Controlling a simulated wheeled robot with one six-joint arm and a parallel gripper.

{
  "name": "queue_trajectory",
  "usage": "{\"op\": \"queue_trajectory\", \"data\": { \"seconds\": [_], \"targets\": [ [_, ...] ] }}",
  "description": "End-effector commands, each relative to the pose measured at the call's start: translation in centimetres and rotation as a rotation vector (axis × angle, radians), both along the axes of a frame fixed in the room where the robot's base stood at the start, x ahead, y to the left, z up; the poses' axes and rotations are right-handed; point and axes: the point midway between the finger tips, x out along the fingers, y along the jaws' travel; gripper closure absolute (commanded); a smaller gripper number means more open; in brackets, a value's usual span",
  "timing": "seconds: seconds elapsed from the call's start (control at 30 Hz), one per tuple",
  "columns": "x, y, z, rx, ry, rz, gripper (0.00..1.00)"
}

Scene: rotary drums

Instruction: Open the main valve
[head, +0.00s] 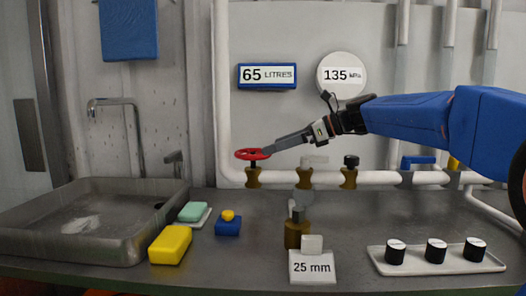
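A red handwheel valve (246,154) sits on a brass body at the left end of the white horizontal pipe (385,177). No label shows which valve is the main one. My gripper (268,150) reaches in from the right, with its dark fingers at the right side of the red wheel. The fingers overlap the wheel's right rim in the picture; I cannot tell whether they touch or grasp it. The fingers look like one bar from here, so their opening is hidden.
A black-knobbed valve (350,163) and a blue lever (418,161) are on the same pipe. The gauges read 65 litres (267,76) and 135 kPa (341,74). A sink (120,246) is left; a sponge (170,245), a 25 mm block (312,267) and a white tray (378,258) stand in front.

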Motion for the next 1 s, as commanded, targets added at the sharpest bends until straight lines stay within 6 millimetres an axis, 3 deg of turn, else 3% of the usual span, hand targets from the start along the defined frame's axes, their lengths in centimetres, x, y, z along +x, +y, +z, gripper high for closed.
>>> {"op": "queue_trajectory", "data": {
  "seconds": [0.3,0.77,0.93,1.0],
  "targets": [
    [1.2,4.0,-1.7,0.000,0.000,0.001,0.00],
    [1.5,5.0,-2.1,0.000,-0.001,-0.001,0.00],
    [1.5,5.0,-2.1,0.000,0.000,0.000,0.34],
    [1.5,5.0,-2.1,0.000,-0.001,0.000,0.33]
  ]
}}
